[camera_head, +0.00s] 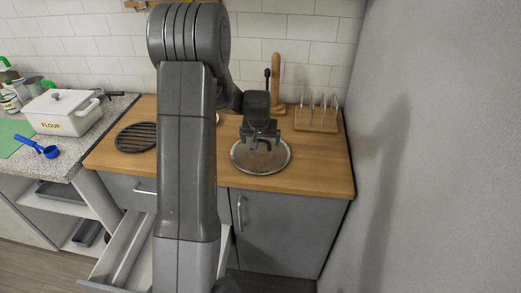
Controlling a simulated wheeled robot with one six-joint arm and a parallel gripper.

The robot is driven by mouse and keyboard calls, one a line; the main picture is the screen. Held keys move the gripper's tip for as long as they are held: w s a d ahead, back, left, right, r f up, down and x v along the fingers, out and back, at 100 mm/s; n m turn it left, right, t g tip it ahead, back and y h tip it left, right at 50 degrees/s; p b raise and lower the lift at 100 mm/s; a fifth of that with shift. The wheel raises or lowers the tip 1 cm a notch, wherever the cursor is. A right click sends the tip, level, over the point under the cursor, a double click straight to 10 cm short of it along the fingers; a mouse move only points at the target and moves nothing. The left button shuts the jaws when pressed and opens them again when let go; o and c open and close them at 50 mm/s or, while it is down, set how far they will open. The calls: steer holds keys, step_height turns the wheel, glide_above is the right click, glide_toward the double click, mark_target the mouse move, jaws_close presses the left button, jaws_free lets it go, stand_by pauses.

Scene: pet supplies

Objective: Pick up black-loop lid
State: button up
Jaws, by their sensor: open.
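A round, silvery-grey disc with a darker rim, which looks like the lid (261,164), lies flat on the wooden counter (310,170) right of my arm. My gripper (262,142) is open and points down over the back half of the disc. The gripper covers the disc's middle, so I cannot make out the black loop clearly. I cannot tell whether the fingers touch the lid.
A rack with upright slats (316,122) and a wooden post stand behind the lid. A black slatted trivet (136,137) lies left of my arm. A drawer (125,245) below stands open. A white flour box (66,113) and blue scoop (37,147) sit on the left counter.

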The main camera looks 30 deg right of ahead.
steer(key=shift+w+d+f, duration=0.15)
steer(key=shift+w+f, duration=0.1)
steer(key=shift+f, duration=0.4)
steer(key=c, duration=1.8)
steer(key=shift+r, duration=0.15)
